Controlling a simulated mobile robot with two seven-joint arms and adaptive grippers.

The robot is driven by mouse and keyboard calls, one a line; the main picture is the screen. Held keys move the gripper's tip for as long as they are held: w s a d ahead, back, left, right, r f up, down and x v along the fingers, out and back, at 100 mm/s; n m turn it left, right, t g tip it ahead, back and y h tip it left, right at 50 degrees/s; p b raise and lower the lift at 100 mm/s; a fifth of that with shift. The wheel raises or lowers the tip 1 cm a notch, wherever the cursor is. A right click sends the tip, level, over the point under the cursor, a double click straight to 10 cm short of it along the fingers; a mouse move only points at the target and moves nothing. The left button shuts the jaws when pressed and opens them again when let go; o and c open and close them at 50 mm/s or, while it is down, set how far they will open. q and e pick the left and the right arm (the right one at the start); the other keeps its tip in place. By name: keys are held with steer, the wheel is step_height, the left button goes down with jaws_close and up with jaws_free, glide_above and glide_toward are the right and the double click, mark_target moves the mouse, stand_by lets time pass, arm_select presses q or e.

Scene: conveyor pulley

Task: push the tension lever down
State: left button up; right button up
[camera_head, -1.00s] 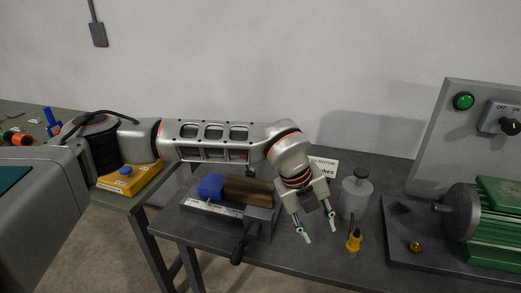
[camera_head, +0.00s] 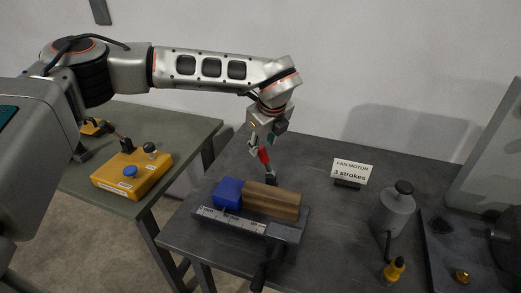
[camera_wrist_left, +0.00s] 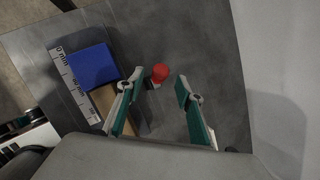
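A lever with a red tip (camera_head: 264,157) stands upright at the back of the belt device on the dark table; I take it as the tension lever. It also shows as a red knob in the left wrist view (camera_wrist_left: 160,73). My left gripper (camera_head: 262,145) is just above it, pointing down. In the left wrist view the fingers (camera_wrist_left: 159,82) are apart, with the red knob seen between and just beyond their tips. Contact cannot be told. My right gripper is not in view.
A black handle (camera_head: 264,270) sticks out at the device's front. A yellow control box (camera_head: 132,174) lies on the left table.

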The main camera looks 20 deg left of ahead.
mark_target(262, 149)
arm_select(q)
steer(key=shift+x, duration=2.7)
jaws_close()
